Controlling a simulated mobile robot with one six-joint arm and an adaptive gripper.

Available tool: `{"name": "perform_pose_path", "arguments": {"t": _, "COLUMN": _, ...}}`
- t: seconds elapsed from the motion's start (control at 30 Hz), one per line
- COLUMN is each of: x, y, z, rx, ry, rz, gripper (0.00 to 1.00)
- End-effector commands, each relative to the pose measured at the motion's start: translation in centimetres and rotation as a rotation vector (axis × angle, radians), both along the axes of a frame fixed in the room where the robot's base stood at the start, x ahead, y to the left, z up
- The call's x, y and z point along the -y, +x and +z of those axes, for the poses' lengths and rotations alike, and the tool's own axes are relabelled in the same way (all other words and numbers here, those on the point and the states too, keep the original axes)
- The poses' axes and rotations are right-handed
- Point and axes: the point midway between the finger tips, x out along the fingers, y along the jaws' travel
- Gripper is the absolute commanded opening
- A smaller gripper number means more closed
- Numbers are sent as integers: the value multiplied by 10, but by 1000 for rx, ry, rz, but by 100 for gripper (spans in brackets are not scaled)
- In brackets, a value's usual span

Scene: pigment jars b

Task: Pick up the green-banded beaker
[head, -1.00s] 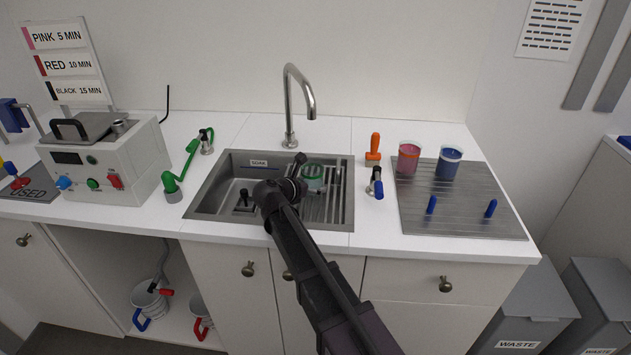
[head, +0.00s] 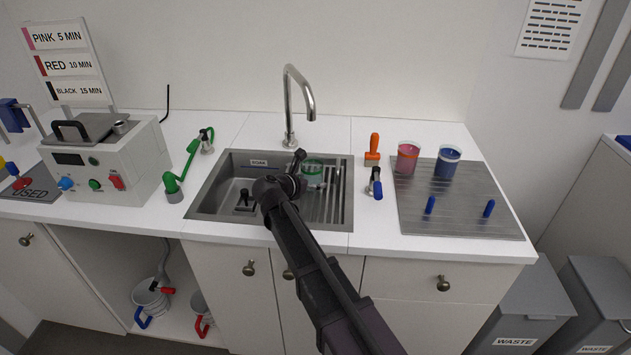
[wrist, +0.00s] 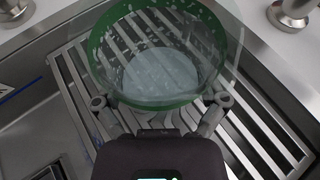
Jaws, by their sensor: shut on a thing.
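The green-banded beaker (head: 313,170) is in the sink, over the slatted rack at its right side. In the wrist view the clear beaker (wrist: 160,75) fills the upper middle, with a green band and pale specks on its wall. My gripper (head: 298,166) is at the beaker's left side in the head view. In the wrist view its two fingers (wrist: 160,104) are at either side of the beaker's near wall, shut on it. Whether the beaker's base touches the rack cannot be told.
The sink's steel rim (head: 200,205) surrounds the beaker, and a tall faucet (head: 288,105) stands behind. An orange-handled tool (head: 373,150) and a blue-handled valve (head: 377,186) are right of the sink. Pink (head: 407,157) and blue (head: 447,163) beakers stand on the ribbed drainboard (head: 460,215).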

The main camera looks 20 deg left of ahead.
Motion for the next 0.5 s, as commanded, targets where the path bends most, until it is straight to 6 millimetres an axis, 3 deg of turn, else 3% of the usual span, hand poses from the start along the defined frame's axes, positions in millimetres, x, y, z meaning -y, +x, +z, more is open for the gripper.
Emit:
{"name": "perform_pose_path", "arguments": {"t": 0.23, "x": 0, "y": 0, "z": 28, "rx": 1, "ry": 0, "rz": 0, "gripper": 34}}
{"name": "perform_pose_path", "arguments": {"t": 0.5, "x": -8, "y": -69, "z": 28, "rx": 1, "ry": -1, "rz": 4, "gripper": 34}}
